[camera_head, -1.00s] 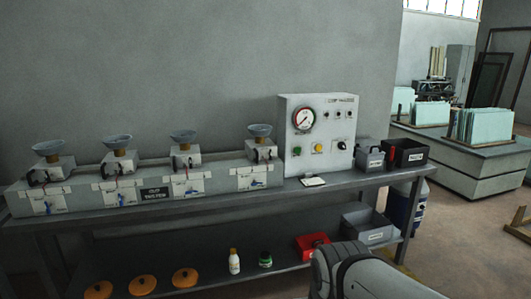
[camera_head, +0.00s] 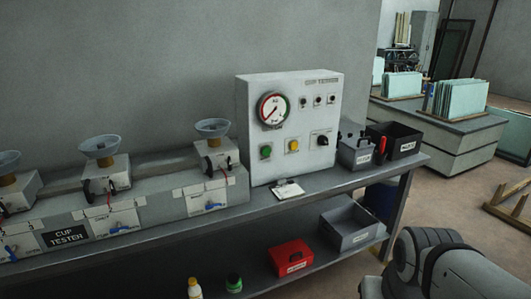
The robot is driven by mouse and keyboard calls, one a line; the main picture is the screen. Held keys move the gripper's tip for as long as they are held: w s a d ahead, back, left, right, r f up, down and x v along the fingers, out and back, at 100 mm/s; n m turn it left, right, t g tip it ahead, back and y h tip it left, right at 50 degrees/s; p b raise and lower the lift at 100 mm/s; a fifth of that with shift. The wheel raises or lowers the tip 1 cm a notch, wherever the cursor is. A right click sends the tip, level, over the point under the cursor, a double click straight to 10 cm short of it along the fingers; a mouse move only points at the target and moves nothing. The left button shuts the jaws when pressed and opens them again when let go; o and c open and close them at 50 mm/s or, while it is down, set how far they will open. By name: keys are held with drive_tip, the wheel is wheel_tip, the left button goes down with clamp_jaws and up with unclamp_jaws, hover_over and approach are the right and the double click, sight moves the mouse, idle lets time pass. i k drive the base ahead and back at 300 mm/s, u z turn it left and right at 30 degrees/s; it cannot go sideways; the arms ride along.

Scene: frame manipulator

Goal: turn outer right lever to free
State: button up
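In the head view, the cup tester's right-most station (camera_head: 213,165) has a grey cup on top, a black clip and a red-tipped part on its front. Its small blue lever (camera_head: 214,206) sits low on the front label, lying roughly sideways; the label text is too small to read. The station to its left (camera_head: 107,180) has a similar blue lever (camera_head: 121,229). A "CUP TESTER" plate (camera_head: 66,237) lies between labels. My gripper is not in view; only a grey link of my arm shows at bottom right.
A control box with a gauge (camera_head: 272,109) and several buttons and knobs stands right of the stations. A notepad (camera_head: 288,190), a grey bin (camera_head: 357,152) and a black bin (camera_head: 398,141) are on the bench. A red box (camera_head: 291,258) and a grey tray (camera_head: 352,224) sit on the lower shelf.

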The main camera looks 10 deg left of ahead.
sight(229, 164)
drive_tip(key=u, duration=0.35)
drive_tip(key=i, duration=1.05)
drive_tip(key=u, duration=0.75)
drive_tip(key=k, duration=0.85)
drive_tip(key=u, duration=0.15)
drive_tip(key=i, duration=0.9)
drive_tip(key=z, duration=0.85)
drive_tip(key=k, duration=0.6)
drive_tip(key=z, duration=0.1)
